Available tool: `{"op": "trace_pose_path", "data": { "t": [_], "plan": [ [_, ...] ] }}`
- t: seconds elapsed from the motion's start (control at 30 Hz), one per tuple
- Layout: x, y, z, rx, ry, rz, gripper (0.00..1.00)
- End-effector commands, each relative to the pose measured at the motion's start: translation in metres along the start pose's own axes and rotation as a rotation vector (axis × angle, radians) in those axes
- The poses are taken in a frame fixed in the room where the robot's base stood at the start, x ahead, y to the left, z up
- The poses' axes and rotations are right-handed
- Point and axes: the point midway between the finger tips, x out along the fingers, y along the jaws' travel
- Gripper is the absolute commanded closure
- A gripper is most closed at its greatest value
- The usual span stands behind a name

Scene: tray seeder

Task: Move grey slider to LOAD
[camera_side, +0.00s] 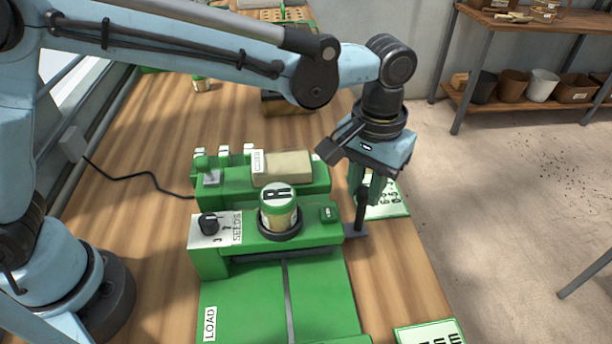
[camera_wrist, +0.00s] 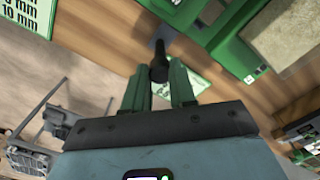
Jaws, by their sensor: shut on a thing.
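The grey slider shows as a dark upright post (camera_side: 361,212) on a flat grey foot at the right side of the green seeder (camera_side: 318,232). My gripper (camera_side: 366,192) is over the right side of the seeder, pointing down, with its green fingers closed around the upper part of the post. In the wrist view the dark post (camera_wrist: 159,62) shows between the tips of my gripper (camera_wrist: 160,80). The LOAD label (camera_side: 210,325) is at the front left of the green bed. The slider stands well behind that label. The fingers hide part of the post.
A round seed tin (camera_side: 278,208) marked R stands on the seeder, with a black knob (camera_side: 209,224) to its left. A raised green block with small levers is behind. Printed cards (camera_side: 430,333) lie on the wooden bench (camera_side: 150,215). The bench's right edge is close.

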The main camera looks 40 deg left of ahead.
Motion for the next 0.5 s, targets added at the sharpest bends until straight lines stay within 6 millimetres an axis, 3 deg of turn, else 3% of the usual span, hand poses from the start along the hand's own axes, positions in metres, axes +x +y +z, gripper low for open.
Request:
{"op": "trace_pose_path", "data": {
  "t": [0.2,0.5],
  "plan": [
    [-0.001,0.040,0.041,0.007,-0.002,0.001,1.00],
    [-0.001,0.079,0.080,0.005,-0.003,0.000,1.00]
  ]
}}
